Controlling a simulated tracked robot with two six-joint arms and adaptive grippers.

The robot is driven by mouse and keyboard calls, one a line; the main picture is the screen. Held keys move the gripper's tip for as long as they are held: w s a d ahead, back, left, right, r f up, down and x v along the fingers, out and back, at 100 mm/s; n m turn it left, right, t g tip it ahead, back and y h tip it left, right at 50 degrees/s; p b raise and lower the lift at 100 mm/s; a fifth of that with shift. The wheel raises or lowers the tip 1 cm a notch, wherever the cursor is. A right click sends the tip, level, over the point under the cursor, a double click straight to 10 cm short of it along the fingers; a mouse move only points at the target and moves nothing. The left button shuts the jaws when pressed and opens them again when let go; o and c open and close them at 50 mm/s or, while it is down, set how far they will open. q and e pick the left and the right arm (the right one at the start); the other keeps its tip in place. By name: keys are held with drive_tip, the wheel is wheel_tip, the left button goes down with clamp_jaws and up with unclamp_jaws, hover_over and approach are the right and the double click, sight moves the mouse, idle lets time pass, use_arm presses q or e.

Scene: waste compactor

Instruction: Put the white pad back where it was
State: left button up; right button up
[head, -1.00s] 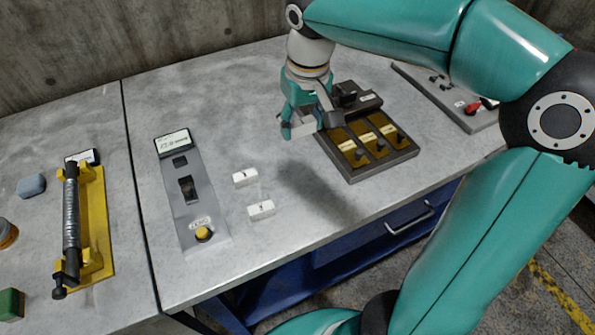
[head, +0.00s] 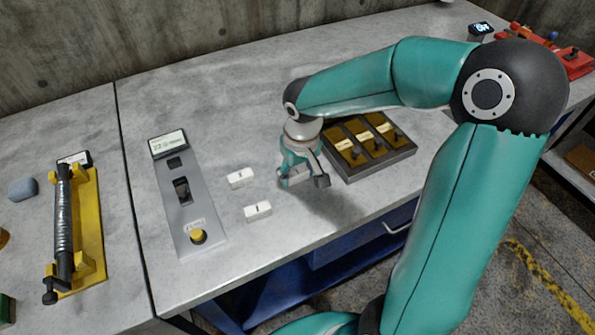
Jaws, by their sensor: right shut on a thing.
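My right gripper (head: 302,181) is shut on a white pad (head: 295,176), which is mostly hidden between the fingers. The gripper points down over the table, close to its surface. I cannot tell whether the pad touches the table. Two other small white pads with dark marks lie to the left of the gripper: one farther back (head: 240,178) and one nearer the front (head: 257,211). My left gripper is not in view.
A grey panel (head: 207,225) with a display and yellow button lies left of the pads. A dark tray (head: 384,171) with three brass-coloured plates sits right of the gripper. A yellow fixture (head: 91,220) holding a dark rod is at far left. The table behind is clear.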

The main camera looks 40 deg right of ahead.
drive_tip(key=o, duration=1.3)
drive_tip(key=shift+c, duration=0.2)
wheel_tip(320, 180, up, 12)
drive_tip(key=s, duration=0.1)
drive_tip(key=shift+s+a+p, duration=0.2)
drive_tip(key=shift+p, duration=0.25)
